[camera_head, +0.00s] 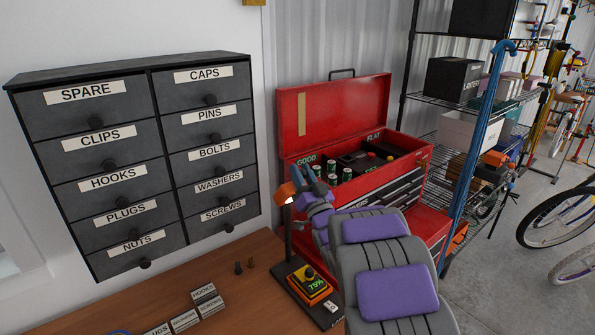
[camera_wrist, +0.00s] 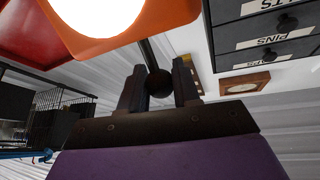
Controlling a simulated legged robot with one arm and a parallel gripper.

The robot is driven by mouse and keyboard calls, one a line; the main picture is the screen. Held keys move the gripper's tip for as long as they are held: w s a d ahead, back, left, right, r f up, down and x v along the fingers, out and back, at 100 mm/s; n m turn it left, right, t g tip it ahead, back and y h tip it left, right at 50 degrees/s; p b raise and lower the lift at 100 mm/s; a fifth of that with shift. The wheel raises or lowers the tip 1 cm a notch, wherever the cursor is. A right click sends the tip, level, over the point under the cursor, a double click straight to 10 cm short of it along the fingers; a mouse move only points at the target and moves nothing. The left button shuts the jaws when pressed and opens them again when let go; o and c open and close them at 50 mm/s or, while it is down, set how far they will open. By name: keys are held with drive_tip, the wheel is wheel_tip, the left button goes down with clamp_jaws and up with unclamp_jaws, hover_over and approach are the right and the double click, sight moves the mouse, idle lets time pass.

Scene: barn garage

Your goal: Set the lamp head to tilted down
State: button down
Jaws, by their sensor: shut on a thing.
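The lamp has an orange head (camera_head: 285,193) on a dark upright post (camera_head: 288,240), above a dark base at the right of the wooden bench. In the wrist view the lamp head (camera_wrist: 165,14) fills the upper left, its round white face lit. A thin dark rod with a round black knob (camera_wrist: 158,83) reaches from the head. My gripper (camera_head: 304,199) is beside the head, shut on the knob, one finger on each side in the wrist view. My arm hides part of the lamp in the head view; its exact tilt is hard to tell.
The open red toolbox (camera_head: 335,113) holding green cans is behind my gripper. Labelled drawers (camera_head: 115,140) hang at left. Small boxes (camera_head: 207,299) and two brown pegs are on the bench (camera_head: 235,275). Shelves (camera_head: 462,103) stand at right.

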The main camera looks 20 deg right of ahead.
drive_tip(key=shift+s+d+f, duration=0.15)
drive_tip(key=shift+s+f, duration=0.15)
drive_tip(key=shift+f, duration=0.15)
drive_tip(key=c, duration=0.8)
unclamp_jaws()
drive_tip(key=shift+c, duration=0.2)
drive_tip(key=shift+s, duration=0.1)
